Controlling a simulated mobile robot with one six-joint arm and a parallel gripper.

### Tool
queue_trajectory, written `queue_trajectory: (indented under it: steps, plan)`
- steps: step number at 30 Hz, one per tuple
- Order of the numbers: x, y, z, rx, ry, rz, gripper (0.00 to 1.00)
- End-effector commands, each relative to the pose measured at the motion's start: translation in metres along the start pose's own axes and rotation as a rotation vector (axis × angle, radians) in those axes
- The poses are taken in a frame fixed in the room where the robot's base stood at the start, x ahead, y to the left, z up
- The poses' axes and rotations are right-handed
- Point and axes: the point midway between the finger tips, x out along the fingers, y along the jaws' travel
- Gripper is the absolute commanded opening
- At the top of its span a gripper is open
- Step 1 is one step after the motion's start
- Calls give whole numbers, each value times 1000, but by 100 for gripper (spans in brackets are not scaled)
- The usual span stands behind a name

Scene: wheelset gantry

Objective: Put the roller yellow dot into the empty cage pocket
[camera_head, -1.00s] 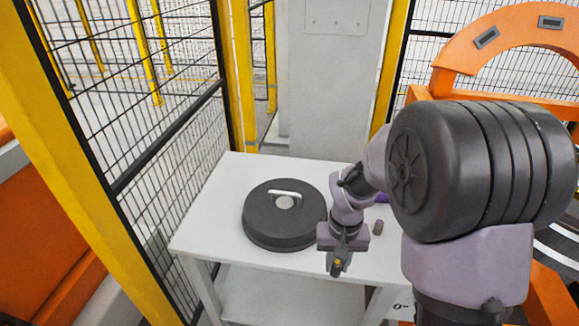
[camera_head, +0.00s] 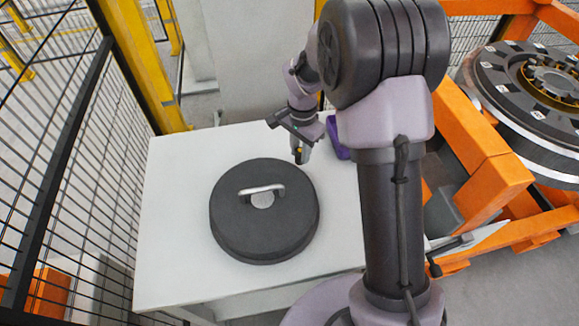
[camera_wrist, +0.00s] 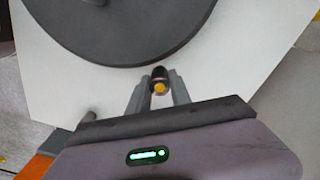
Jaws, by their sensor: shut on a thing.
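My gripper (camera_wrist: 160,78) is shut on a small dark roller (camera_wrist: 159,75) with a yellow dot on its end, seen between the two fingers in the wrist view. In the head view my gripper (camera_head: 299,155) is above the white table, just beyond the black round lid, and the yellow dot shows between its fingers. The wheelset bearing (camera_head: 545,75) with its ring of dark cage segments lies at the right in the orange gantry, far from my gripper. I cannot tell which pocket of the cage is empty.
A black round lid (camera_head: 262,225) with a metal handle rests on the white table (camera_head: 170,200). A purple thing (camera_head: 337,140) lies behind my arm. A small grey cylinder (camera_wrist: 88,116) shows in the wrist view. Orange gantry beams (camera_head: 490,185) and a mesh fence (camera_head: 80,170) flank the table.

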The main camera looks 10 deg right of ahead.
Motion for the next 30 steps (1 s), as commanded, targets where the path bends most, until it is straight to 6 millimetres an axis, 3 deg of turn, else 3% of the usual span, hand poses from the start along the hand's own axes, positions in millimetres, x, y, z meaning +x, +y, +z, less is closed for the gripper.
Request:
queue_trajectory:
  steps: [1,7,17,18,19,27,30]
  plan:
    - [14,0,0,0,-1,1,0]
    - [54,0,0,-2,0,1,0]
    - [55,0,0,-2,1,-1,0]
    - [56,0,0,-2,0,0,27]
    - [55,0,0,-2,0,0,33]
    - [55,0,0,-2,0,0,34]
    - [45,0,0,-2,1,-2,34]
